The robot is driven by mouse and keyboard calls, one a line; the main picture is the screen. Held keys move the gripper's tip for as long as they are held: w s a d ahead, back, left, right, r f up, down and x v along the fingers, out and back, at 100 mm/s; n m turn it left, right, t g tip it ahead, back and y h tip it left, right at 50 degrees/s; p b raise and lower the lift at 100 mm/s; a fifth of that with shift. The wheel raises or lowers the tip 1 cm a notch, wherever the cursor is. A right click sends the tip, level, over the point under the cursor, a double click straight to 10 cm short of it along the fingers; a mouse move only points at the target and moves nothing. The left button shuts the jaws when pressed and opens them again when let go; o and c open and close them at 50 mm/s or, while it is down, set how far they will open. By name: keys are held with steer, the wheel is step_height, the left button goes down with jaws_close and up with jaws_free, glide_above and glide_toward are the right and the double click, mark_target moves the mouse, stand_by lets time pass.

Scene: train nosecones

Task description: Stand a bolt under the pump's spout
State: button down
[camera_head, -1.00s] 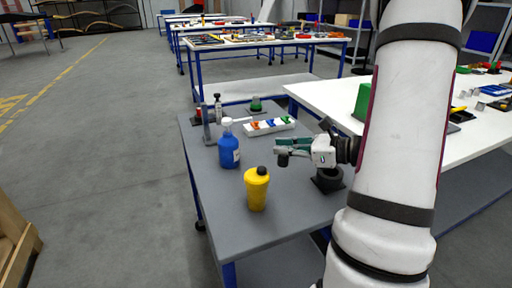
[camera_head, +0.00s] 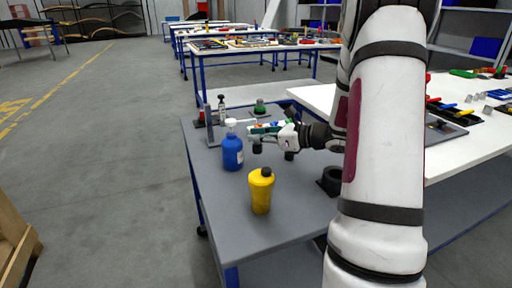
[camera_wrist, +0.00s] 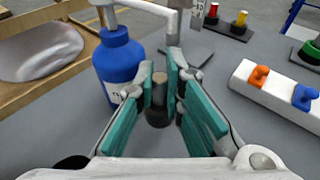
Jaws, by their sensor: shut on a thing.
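The blue pump bottle (camera_head: 232,153) stands on the grey table, its white spout (camera_head: 240,122) pointing right toward my gripper. In the wrist view the blue bottle (camera_wrist: 120,62) is just left of my fingers, and its white spout (camera_wrist: 150,8) reaches over and bends down beyond the fingertips. My gripper (camera_wrist: 160,78) has teal pads and is shut on a bolt (camera_wrist: 158,92), which is upright with a dark lower end. Whether the bolt touches the table cannot be told. In the head view my gripper (camera_head: 262,132) is right of the bottle.
A yellow bottle (camera_head: 261,192) stands in front and a black round holder (camera_head: 331,180) at the right. A white rack (camera_wrist: 285,95) with coloured pieces lies right of my fingers. A green-topped item (camera_head: 260,108) stands behind.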

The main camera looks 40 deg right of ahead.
mark_target(256, 146)
steer(key=shift+w+d, duration=0.1)
steer(key=shift+w, duration=0.35)
steer(key=shift+w+f+b, duration=0.15)
steer(key=shift+f+b, duration=0.45)
steer(key=shift+f, duration=1.15)
steer(key=shift+f, duration=0.1)
steer(key=shift+f, duration=0.1)
steer(key=c, duration=1.7)
jaws_free()
